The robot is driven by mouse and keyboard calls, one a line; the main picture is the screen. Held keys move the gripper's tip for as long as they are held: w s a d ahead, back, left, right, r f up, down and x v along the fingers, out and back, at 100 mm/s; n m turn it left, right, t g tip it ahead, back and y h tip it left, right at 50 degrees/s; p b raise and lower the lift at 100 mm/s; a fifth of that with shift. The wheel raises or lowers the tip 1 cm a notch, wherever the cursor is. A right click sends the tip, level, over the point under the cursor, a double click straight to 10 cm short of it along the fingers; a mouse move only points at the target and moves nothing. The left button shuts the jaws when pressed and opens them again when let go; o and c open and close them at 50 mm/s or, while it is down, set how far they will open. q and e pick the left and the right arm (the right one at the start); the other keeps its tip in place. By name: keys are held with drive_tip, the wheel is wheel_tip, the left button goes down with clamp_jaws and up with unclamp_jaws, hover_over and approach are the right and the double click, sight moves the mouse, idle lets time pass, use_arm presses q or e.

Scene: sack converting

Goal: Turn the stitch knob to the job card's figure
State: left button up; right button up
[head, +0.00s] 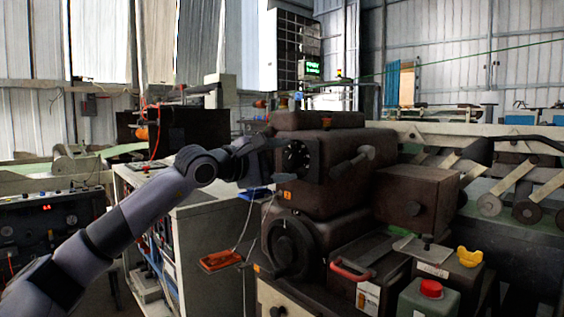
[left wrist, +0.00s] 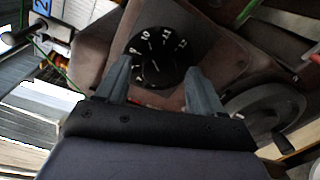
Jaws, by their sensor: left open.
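The stitch knob (head: 299,158) is a round black dial with white figures on the front of the brown machine head. In the left wrist view the dial (left wrist: 160,56) shows figures that look like 9, 10, 11 and 12. My left gripper (head: 276,152) is just left of the dial in the head view. In the left wrist view its two open fingers (left wrist: 158,68) point at the dial, one on each side of its lower part; I cannot tell whether they touch it.
A black handwheel (head: 290,245) sits below the dial, and a lever (head: 352,162) sticks out to its right. A red button (head: 431,288) and a yellow knob (head: 469,256) stand at the lower right.

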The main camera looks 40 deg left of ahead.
use_arm(q)
drive_tip(key=s+b, duration=0.5)
drive_tip(key=s, duration=0.2)
drive_tip(key=shift+a+r, duration=0.2)
drive_tip(key=shift+a, duration=0.15)
use_arm(e)
drive_tip(key=f, duration=0.2)
drive_tip(key=w+a+f, duration=0.1)
drive_tip(key=shift+f, duration=0.1)
drive_tip(key=shift+s+f, duration=0.1)
drive_tip(key=shift+s, duration=0.05)
